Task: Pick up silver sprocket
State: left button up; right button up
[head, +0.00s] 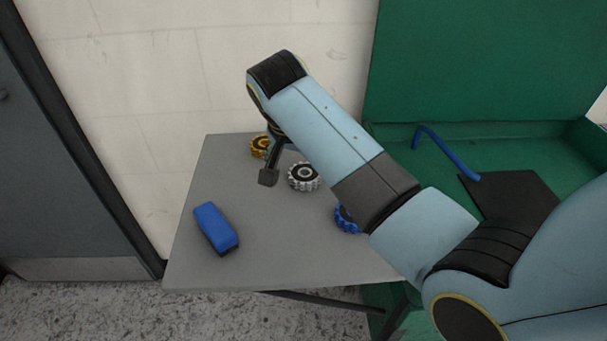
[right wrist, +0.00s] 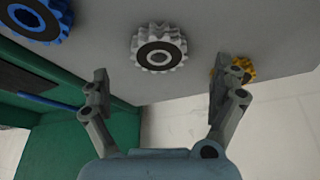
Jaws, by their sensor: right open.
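The silver sprocket (head: 304,176) lies flat on the grey table, just right of my right gripper's visible finger in the head view. In the right wrist view the silver sprocket (right wrist: 158,47) sits beyond the fingertips, roughly between them across the picture. My right gripper (head: 270,176) is open and empty above the table, and its two spread fingers show in the right wrist view (right wrist: 157,88). Part of this gripper is hidden behind its own wrist in the head view. My left gripper is not in view.
A gold sprocket (head: 259,146) is near one right finger. A blue sprocket (head: 346,219) is partly behind my right arm. A blue block-like object (head: 215,228) lies on the grey table (head: 270,262). A green box (head: 460,75) holding a blue bar (head: 447,152) stands at right.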

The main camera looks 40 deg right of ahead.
aim_at(305, 173)
jog(key=x, duration=0.4)
jog(key=shift+f, duration=0.1)
jog(key=shift+s, duration=0.1)
jog(key=shift+c, duration=1.1)
jog(key=c, duration=1.3)
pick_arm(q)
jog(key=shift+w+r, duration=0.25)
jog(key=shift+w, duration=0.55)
pick_arm(e)
jog(key=shift+c, duration=0.7)
